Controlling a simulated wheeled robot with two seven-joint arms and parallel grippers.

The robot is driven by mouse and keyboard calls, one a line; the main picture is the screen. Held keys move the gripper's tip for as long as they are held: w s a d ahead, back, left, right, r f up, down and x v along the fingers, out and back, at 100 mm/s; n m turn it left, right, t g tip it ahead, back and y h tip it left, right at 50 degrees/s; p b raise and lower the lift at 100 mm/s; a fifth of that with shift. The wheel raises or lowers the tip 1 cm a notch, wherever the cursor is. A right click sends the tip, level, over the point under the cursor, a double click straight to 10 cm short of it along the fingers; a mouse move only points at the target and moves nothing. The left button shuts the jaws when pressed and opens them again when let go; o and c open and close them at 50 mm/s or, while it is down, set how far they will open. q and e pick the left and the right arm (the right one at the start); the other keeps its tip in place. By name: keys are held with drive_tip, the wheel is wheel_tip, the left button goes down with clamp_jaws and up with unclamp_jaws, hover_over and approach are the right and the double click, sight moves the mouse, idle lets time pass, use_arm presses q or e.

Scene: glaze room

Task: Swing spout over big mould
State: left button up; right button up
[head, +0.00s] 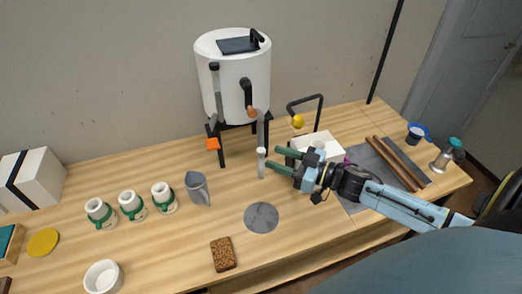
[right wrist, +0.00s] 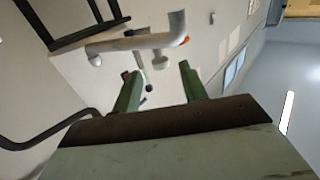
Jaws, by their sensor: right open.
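A white tank (head: 222,88) stands on a black stand at the back of the bench. Its grey spout pipe (head: 261,135) has an orange piece at the top and a pale lower end hanging near the bench. A pale pipe, apparently the spout (right wrist: 140,43), also crosses the right wrist view beyond the fingers. My right gripper (head: 274,158) is open and empty, its green fingertips just right of the spout's lower end. Contact is not clear. Which thing is the big mould is uncertain; a large white block with a black strap (head: 38,176) stands at far left. My left gripper is not in view.
Three white pieces with green bands, one here (head: 132,206), stand left of a grey jug (head: 197,188). A grey disc (head: 261,217) and brown sponge (head: 223,254) lie in front. A white box (head: 322,142) and black bent bar (head: 306,100) stand behind my right gripper.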

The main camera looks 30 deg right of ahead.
sight(261, 149)
drive_tip(key=x, duration=0.5)
drive_tip(key=shift+w+a, duration=0.2)
drive_tip(key=shift+w, duration=0.05)
clamp_jaws()
